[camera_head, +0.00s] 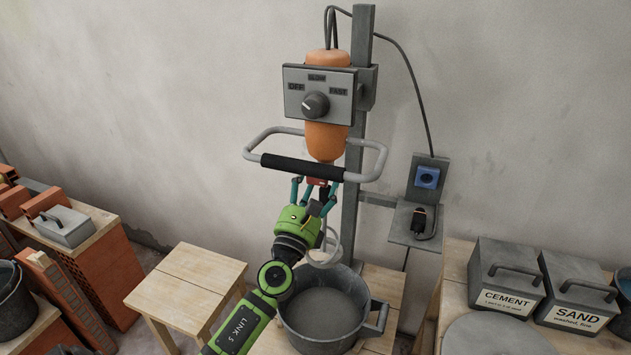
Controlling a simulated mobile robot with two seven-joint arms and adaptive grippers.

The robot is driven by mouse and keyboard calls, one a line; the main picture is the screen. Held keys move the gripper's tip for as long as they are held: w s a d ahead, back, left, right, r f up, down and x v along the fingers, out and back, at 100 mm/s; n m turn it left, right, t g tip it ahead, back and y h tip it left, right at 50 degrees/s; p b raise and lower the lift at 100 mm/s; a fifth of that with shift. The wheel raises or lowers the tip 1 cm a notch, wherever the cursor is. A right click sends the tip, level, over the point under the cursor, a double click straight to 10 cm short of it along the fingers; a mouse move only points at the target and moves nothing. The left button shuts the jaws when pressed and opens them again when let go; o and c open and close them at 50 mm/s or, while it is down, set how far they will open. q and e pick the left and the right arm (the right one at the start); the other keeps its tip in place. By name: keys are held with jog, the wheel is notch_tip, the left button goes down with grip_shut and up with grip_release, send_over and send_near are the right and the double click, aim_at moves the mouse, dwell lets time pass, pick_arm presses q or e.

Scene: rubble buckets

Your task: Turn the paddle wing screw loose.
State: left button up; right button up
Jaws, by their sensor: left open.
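The mixer's orange motor body (325,140) hangs on the grey post, with a chuck below it. A small red part (316,181), which looks like the paddle wing screw, shows below the handle bar. My left gripper (314,186) is open, pointing up, with its teal fingers around the red part. I cannot tell whether they touch it. The pale mixing paddle (326,256) hangs below, partly hidden by my gripper, its lower end at the grey bucket (376,322). My right gripper is not in view.
The control box (329,85) has its knob pointing near OFF. The looped handle bar (300,166) is just above my gripper. A plug (419,221) lies on a wall shelf below a blue socket (427,177). Cement (506,278) and sand boxes stand right; a wooden stool (186,287) left.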

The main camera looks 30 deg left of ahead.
pick_arm(q)
jog(key=c, duration=1.2)
